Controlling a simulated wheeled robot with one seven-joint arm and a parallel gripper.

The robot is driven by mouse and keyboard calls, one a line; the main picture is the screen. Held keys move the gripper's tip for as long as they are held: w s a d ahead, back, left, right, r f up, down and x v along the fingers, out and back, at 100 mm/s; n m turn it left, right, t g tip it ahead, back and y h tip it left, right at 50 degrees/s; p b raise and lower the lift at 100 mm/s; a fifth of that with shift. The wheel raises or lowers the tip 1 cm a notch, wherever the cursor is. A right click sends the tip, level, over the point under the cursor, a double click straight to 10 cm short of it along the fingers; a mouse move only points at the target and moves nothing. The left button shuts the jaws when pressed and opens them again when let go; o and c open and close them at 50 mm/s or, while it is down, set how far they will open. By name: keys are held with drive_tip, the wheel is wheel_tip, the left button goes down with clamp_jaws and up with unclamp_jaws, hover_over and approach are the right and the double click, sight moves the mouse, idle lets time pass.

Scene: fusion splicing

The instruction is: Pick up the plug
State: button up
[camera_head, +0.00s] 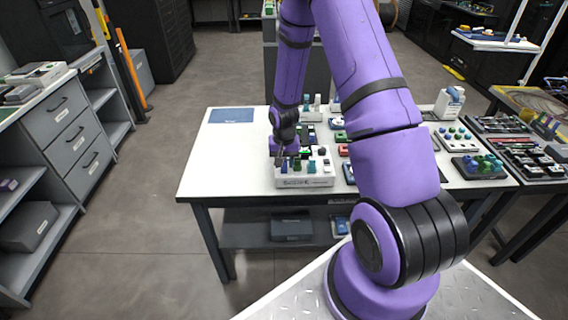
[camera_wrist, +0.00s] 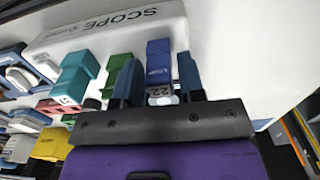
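My gripper (camera_wrist: 158,70) is open over the white block marked "SCOPE" (camera_wrist: 105,28). A blue plug (camera_wrist: 158,55) with a small label stands at the block and shows between the two fingers, with a narrow gap on either side. I cannot tell how deep the fingers reach around it. A green plug (camera_wrist: 118,66) and a teal plug (camera_wrist: 76,76) stand left of the fingers in the wrist view. In the head view my gripper (camera_head: 281,158) points down at the left part of the white block (camera_head: 305,182); the plug between the fingers is hard to make out there.
The white table (camera_head: 225,160) holds several other coloured parts right of the block, and a blue mat (camera_head: 232,115) at the back left. The table's left part is clear. A yellow part (camera_wrist: 50,143) lies near the gripper.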

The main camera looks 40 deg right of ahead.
drive_tip(key=c, duration=0.6)
drive_tip(key=shift+o, duration=0.2)
drive_tip(key=shift+r, duration=0.15)
